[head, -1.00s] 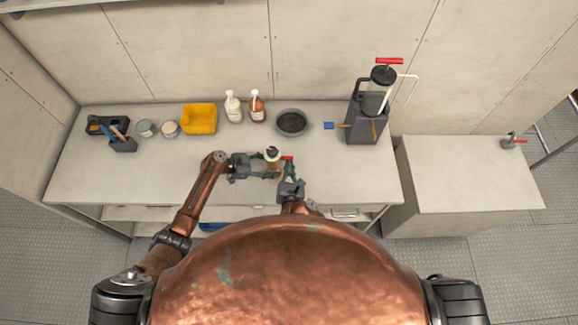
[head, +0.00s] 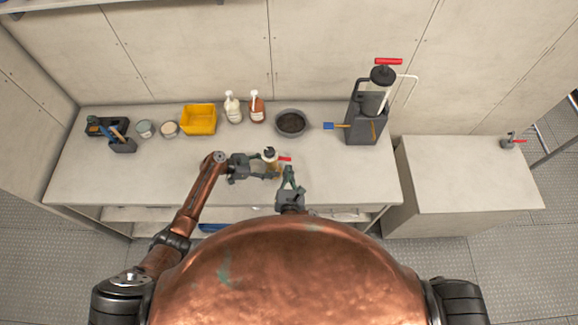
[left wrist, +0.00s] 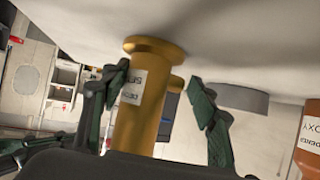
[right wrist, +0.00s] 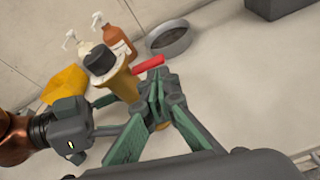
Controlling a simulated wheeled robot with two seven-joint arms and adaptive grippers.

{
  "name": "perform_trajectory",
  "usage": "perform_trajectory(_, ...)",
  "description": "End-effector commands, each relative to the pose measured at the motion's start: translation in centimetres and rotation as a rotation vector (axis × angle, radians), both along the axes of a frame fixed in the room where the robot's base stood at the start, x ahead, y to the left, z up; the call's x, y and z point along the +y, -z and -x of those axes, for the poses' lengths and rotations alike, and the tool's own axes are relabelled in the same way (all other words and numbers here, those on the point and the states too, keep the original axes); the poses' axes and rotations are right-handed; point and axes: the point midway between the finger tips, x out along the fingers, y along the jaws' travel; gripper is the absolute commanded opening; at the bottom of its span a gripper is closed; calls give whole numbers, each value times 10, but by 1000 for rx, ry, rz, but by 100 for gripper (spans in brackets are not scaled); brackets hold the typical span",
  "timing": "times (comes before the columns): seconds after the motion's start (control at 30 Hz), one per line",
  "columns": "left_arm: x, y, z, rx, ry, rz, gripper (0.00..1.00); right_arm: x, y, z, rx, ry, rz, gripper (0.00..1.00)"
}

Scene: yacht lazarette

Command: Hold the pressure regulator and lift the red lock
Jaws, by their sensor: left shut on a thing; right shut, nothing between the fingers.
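The pressure regulator is a brass-yellow body with a black knob (head: 270,154); its brass column (left wrist: 140,115) also shows in the left wrist view with a white label. My left gripper (head: 268,172) is shut on the column from the left. The red lock (head: 286,158) sticks out to the right just below the knob and shows in the right wrist view (right wrist: 149,63). My right gripper (right wrist: 160,78) is shut and empty, its fingertips close beside the red lock on the near side. I cannot tell whether they touch it.
A dark-filled round bowl (head: 291,123), two pump bottles (head: 256,108) and a yellow bin (head: 199,118) stand behind on the bench (head: 100,180). A grey pump unit (head: 366,120) stands at the right.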

Motion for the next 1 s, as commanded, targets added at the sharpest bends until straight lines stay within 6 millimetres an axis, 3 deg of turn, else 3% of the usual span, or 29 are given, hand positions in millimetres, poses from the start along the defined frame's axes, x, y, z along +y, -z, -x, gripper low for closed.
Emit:
perform_trajectory(0.1,1,4,3,6,2,-2,21,0,-4,25,7,1,1,0)
perform_trajectory(0.3,0,3,3,6,2,0,21,1,-11,51,11,1,3,0)
perform_trajectory(0.8,-3,1,2,5,4,4,21,2,-13,58,13,1,4,0)
perform_trajectory(0.83,-3,1,2,4,4,4,55,2,-13,58,13,1,4,0)
perform_trajectory(1.0,-2,0,2,3,3,4,67,1,-12,58,13,1,5,0)
